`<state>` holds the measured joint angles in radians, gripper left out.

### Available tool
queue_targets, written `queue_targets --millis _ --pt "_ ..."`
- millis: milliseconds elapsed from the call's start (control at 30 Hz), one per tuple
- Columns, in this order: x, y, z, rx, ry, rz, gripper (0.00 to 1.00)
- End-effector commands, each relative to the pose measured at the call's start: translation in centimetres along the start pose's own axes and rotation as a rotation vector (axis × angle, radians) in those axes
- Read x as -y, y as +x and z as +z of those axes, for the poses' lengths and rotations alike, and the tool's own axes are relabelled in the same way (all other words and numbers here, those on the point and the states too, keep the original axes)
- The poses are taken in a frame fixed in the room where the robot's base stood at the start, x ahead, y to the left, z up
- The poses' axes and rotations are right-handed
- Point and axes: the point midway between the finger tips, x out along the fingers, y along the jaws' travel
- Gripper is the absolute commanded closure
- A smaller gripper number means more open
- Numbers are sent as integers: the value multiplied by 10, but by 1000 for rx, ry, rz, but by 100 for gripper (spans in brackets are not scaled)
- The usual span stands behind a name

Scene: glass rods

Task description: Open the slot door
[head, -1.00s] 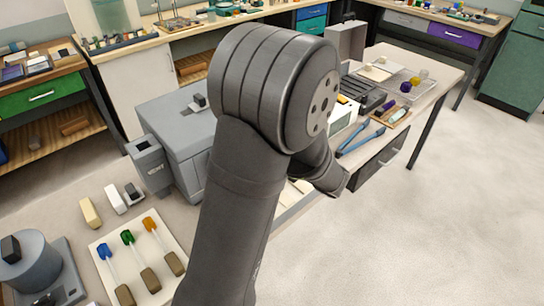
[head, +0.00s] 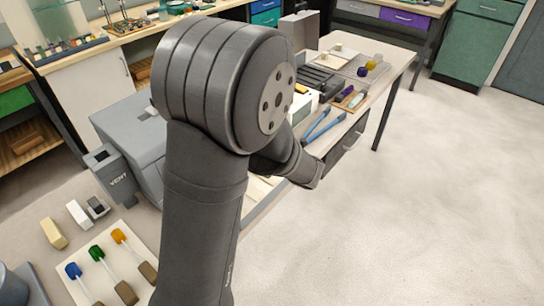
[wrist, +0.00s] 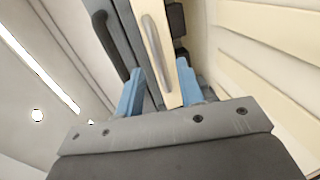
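In the wrist view, a narrow cream panel with a long pale metal handle (wrist: 156,52) lies ahead of my gripper (wrist: 160,92); it may be the slot door, but I cannot tell for sure. A grey strip runs beside it, with a dark curved handle (wrist: 106,36) to the left. My two blue fingers are apart, one on each side of the cream panel's near end. I cannot tell whether they touch it. In the head view, my arm hides my fingers and the panel.
A grey box (head: 135,128) and a bin marked VENT (head: 111,174) stand left of my arm. Blue-handled tongs (head: 325,122) and a dark rack (head: 320,82) lie on the bench to the right. The floor at right is clear.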

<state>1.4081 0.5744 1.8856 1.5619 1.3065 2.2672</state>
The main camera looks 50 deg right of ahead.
Motion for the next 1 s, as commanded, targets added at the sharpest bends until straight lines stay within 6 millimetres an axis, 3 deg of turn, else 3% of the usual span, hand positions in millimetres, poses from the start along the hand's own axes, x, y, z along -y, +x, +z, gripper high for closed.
queue_targets --millis 600,800,1000 --pt "0 -125 0 4 0 0 66" --pt "0 -145 0 3 0 0 66" --pt "0 -150 0 1 0 0 66"
